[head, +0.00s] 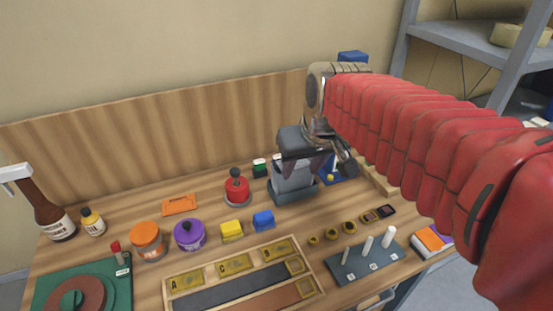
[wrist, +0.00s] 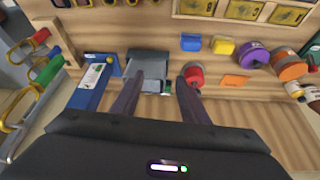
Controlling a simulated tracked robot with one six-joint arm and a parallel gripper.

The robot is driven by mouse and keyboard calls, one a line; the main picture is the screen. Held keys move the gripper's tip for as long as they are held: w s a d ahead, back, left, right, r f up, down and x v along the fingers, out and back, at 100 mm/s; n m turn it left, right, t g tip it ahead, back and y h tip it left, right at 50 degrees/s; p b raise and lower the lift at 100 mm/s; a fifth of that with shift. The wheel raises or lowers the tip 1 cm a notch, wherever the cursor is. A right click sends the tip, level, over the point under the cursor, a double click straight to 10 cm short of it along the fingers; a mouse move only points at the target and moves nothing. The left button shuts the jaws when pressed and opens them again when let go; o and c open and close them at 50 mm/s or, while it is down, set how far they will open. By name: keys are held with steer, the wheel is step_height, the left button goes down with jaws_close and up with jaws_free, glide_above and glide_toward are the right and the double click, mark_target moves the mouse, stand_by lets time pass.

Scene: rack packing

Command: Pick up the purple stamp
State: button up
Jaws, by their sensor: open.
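The purple stamp (head: 189,234) is a round purple piece with a dark knob on top, standing on the table left of centre in the head view. It also shows in the wrist view (wrist: 254,55) at upper right, between a yellow block and an orange jar. My gripper (head: 318,163) is well to the right of it and higher, by the grey device. In the wrist view my gripper (wrist: 158,88) has its two fingers apart with nothing held between them. The stamp is unobstructed in the head view.
A grey device (head: 292,180) stands below my gripper. A red knobbed piece (head: 237,188), a yellow block (head: 232,230), a blue block (head: 263,219) and an orange jar (head: 148,241) surround the stamp. A wooden tray (head: 305,262) lies in front; a wooden panel stands behind.

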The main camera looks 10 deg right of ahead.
steer(key=w+f, duration=0.1)
steer(key=w, duration=1)
steer(key=n, duration=0.1)
glide_toward(278, 156)
steer(key=r, duration=0.3)
steer(key=shift+d+g+y, duration=0.3)
steer(key=shift+d+g, duration=0.1)
steer(key=x, duration=0.8)
steer(key=shift+f, duration=0.3)
steer(key=shift+x, duration=2.6)
steer(key=shift+s, duration=0.15)
steer(key=shift+c, duration=0.5)
steer(key=c, duration=0.6)
